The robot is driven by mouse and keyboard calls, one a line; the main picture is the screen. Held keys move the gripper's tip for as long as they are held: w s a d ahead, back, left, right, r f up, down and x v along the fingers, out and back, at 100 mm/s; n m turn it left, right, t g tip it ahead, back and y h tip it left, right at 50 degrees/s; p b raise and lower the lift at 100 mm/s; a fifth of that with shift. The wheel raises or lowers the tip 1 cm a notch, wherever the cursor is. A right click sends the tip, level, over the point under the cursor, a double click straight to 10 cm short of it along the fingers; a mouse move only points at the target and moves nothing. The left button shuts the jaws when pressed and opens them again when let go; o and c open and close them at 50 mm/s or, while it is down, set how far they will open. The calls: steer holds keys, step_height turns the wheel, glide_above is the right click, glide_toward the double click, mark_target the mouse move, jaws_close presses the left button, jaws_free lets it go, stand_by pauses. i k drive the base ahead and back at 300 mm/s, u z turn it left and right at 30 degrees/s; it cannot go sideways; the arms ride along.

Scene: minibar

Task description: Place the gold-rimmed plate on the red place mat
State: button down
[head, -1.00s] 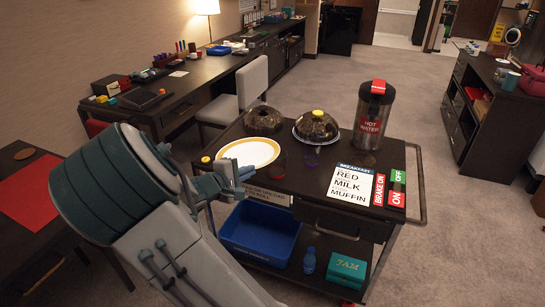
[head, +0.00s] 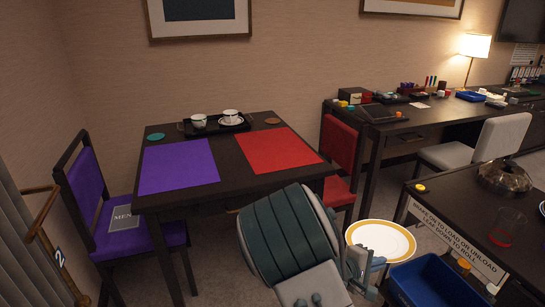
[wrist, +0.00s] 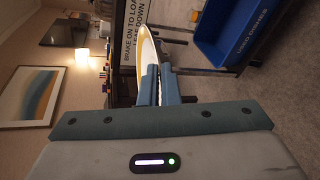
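The white plate with a gold rim (head: 380,240) is held at its near edge by my gripper (head: 362,266), off the cart and over the gap between cart and table. In the wrist view the plate (wrist: 148,62) stands edge-on between the fingers (wrist: 158,85), which are shut on it. The red place mat (head: 277,150) lies flat and bare on the right part of the dark table, up and left of the plate. My arm covers part of the table's near right side.
A purple mat (head: 178,166) lies left of the red one. A black tray (head: 216,126) with two cups is behind them, between a teal coaster (head: 155,136) and a brown coaster (head: 272,121). A red chair (head: 341,150) stands at the table's right. The cart with a blue bin (head: 430,282) is at right.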

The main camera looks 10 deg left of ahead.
mark_target(282, 154)
steer(key=u, duration=0.45)
steer(key=k, duration=0.5)
steer(key=u, duration=0.65)
steer(key=i, duration=0.85)
steer(key=z, duration=0.7)
steer(key=i, duration=0.55)
steer(key=z, duration=0.4)
